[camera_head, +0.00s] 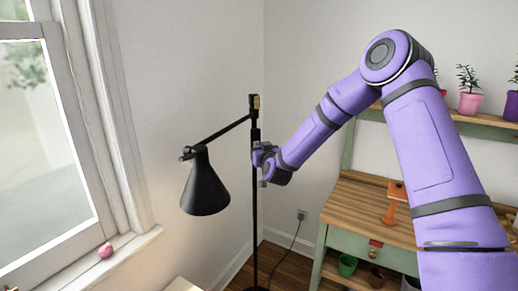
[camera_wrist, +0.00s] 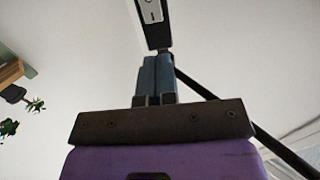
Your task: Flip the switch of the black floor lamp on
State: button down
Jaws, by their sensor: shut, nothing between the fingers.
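The black floor lamp (camera_head: 204,190) stands in the corner, with a cone shade hanging from a slanted arm on a thin upright pole. In the wrist view, part of its black body (camera_wrist: 157,38) shows at the top, bearing a light grey switch (camera_wrist: 152,12) with small marks. The upper edge of the picture cuts the switch off. My gripper (camera_wrist: 157,60) is shut and empty, its fingertips just below the switch; I cannot tell whether they touch the lamp. In the head view my gripper (camera_head: 262,165) is beside the pole, below the top joint.
A window (camera_head: 50,130) with a sill holding a pink round object (camera_head: 106,250) is at the left. A wooden potting bench (camera_head: 350,205) with an orange tool (camera_head: 393,205) and pots is at the right. A cord runs from the wall outlet (camera_head: 301,215) to the floor.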

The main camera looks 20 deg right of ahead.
jog(key=s+r, duration=0.1)
jog(key=s, duration=0.6)
jog(key=s+d+r+n+g+y, duration=0.1)
jog(key=s+r+n+g, duration=0.2)
jog(key=s+r+g, duration=0.85)
jog(key=s+d+r+m, duration=0.1)
jog(key=s+d+r, duration=0.1)
jog(key=s, duration=1.5)
jog(key=s+d+r+m+g+h, duration=0.1)
jog(key=s+d+r+m, duration=0.1)
jog(key=s, duration=1.5)
jog(key=shift+s+d+r, duration=0.15)
jog(key=shift+d+r, duration=0.45)
jog(key=shift+d, duration=0.25)
